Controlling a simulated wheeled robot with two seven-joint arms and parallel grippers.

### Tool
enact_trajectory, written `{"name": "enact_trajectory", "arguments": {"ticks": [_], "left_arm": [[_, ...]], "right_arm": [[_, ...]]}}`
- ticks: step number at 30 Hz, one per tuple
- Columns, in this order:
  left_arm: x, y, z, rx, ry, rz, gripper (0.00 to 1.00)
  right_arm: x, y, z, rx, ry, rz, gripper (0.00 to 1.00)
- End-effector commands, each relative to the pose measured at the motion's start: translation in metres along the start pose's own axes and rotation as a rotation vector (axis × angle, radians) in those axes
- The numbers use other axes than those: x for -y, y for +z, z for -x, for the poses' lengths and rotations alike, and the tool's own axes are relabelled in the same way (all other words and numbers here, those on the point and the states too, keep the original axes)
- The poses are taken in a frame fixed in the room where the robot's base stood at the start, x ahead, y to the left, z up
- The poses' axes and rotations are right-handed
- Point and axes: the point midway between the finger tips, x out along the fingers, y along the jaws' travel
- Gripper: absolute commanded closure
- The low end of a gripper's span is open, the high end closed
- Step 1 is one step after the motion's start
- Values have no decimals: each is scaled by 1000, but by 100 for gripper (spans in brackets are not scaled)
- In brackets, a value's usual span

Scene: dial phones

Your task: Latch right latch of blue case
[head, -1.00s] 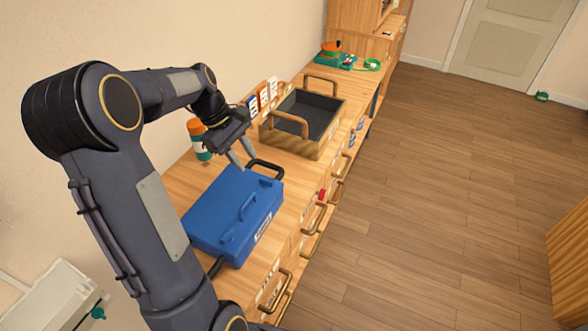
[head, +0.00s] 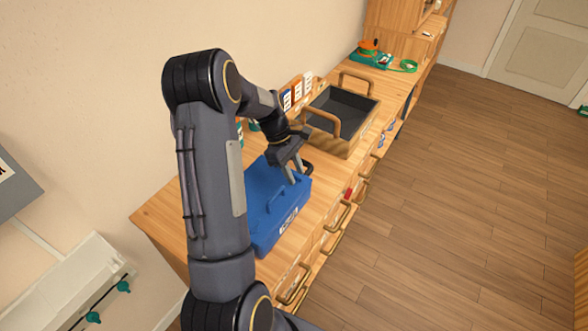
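The blue case (head: 273,205) lies with its lid down on the wooden counter, partly hidden behind my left arm. A handle shows on its top, and a black side handle (head: 306,167) is at its far end. My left gripper (head: 293,176) is over the far end of the case, fingers pointing down and a little apart, with nothing seen between them. Whether the fingers touch the case is unclear. The right latch is too small or hidden to make out. My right gripper is not in view.
A wooden tray (head: 349,149) with handles stands just beyond the case. Small boxes (head: 297,91) line the wall. An orange and teal dial phone (head: 371,54) sits at the counter's far end. Drawer handles (head: 340,216) stick out along the front.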

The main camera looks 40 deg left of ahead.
Motion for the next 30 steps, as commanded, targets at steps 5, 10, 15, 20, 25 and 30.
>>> {"name": "enact_trajectory", "arguments": {"ticks": [5,10,15,20,25,30], "left_arm": [[0,0,0,0,0,0,67],[0,0,0,0,0,-1,88],[0,0,0,0,0,-1,100],[0,0,0,0,-2,-5,100],[-1,0,1,-1,-17,-40,100],[-2,0,1,0,-51,-124,100]], "right_arm": [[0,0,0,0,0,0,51],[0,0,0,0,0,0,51],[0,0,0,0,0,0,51],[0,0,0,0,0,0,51],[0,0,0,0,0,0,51],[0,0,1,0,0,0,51]]}}
